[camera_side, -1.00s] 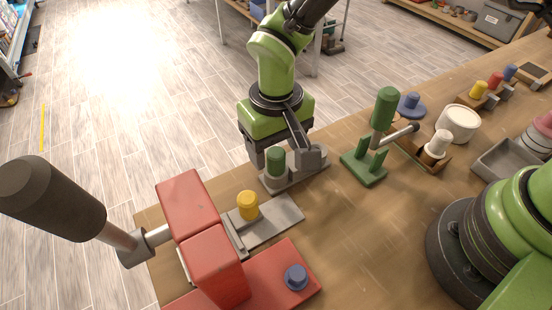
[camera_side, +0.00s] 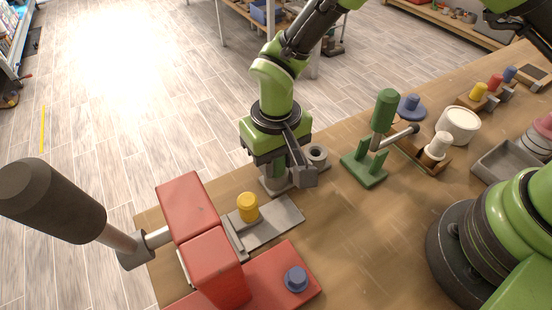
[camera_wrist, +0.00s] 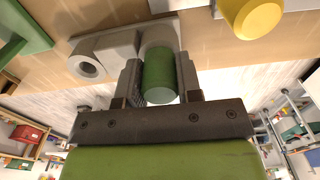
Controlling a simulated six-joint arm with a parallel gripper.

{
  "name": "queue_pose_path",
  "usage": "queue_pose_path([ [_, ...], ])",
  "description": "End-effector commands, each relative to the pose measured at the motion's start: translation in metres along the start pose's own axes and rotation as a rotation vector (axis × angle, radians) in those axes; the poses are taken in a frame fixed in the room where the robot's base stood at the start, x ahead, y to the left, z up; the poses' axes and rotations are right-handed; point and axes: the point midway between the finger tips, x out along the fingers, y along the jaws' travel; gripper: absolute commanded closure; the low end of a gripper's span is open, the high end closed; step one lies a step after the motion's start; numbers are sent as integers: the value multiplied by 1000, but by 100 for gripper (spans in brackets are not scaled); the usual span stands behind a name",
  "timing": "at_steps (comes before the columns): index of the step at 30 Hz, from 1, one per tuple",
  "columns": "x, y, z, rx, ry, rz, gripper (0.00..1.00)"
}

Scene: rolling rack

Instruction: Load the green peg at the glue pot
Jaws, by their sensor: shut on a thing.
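My gripper (camera_side: 290,178) points down over a grey fixture and is shut on the green peg (camera_side: 277,170). In the wrist view the green peg (camera_wrist: 158,78) sits upright between both fingers (camera_wrist: 160,82), with its far end at the grey fixture. Whether its lower end touches the fixture is hidden. The grey fixture (camera_wrist: 125,45) also has an open hollow cylinder (camera_wrist: 88,66), which shows behind my gripper in the side view (camera_side: 317,154). A round white tub (camera_side: 458,124), perhaps the glue pot, stands farther right on the bench.
A yellow peg (camera_side: 247,206) stands on a grey plate beside the red press (camera_side: 205,240), left of my gripper. A green lever stand (camera_side: 365,168) is close on the right. A grey tray (camera_side: 505,165) lies farther right. The bench front (camera_side: 365,245) is clear.

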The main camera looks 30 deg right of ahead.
Motion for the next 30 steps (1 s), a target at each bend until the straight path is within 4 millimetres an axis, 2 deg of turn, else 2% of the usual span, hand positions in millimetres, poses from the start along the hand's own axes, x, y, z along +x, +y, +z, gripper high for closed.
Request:
queue_pose_path([
  [5,-25,0,-1,-1,4,-3,91],
  [12,-75,0,-1,0,4,-2,91],
  [17,-94,8,-4,3,-4,1,91],
  [20,-98,30,-13,8,-21,1,91],
  [23,-98,68,-26,12,-51,1,91],
  [27,-97,140,-38,13,-105,0,91],
  [30,-97,192,-36,9,-145,0,91],
])
